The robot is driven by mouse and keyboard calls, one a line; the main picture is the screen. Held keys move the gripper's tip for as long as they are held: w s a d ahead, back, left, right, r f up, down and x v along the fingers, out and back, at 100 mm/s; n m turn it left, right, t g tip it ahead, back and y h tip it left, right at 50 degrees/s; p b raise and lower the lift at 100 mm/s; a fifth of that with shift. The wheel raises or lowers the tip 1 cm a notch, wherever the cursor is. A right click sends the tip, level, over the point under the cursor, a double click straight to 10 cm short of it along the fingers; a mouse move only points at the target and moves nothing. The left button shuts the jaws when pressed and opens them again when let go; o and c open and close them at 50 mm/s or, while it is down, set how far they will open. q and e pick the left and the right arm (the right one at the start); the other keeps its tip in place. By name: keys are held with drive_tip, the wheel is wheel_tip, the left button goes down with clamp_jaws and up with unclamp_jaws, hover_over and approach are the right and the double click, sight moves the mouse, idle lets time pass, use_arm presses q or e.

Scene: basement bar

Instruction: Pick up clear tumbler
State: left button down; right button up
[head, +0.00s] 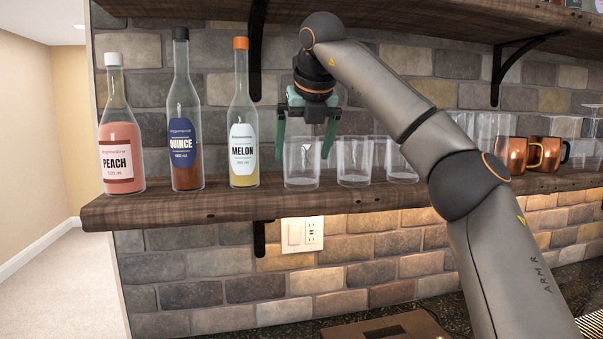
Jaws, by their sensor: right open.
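Several clear tumblers stand upright in a row on the wooden shelf. The leftmost clear tumbler (301,172) is just right of the MELON bottle. A second clear tumbler (354,172) stands to its right, and a third tumbler (400,172) is partly hidden by my right arm. My right gripper (305,145) points down with its green fingers open, one at each side of the leftmost tumbler's upper part in the picture. I cannot tell whether the fingers touch the glass. My left gripper is not in view.
The shelf (200,206) also holds a PEACH bottle (120,135), a QUINCE bottle (184,125) and a MELON bottle (242,130) at the left. Copper mugs (547,153) stand at the right. An upper shelf (430,12) hangs above my right arm.

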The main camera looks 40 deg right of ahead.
sight(300, 164)
drive_tip(key=x, duration=0.4)
drive_tip(key=shift+w+f, duration=0.25)
drive_tip(key=shift+f, duration=0.05)
drive_tip(key=c, duration=1.2)
drive_tip(key=shift+c, duration=0.5)
drive_tip(key=shift+r, duration=0.15)
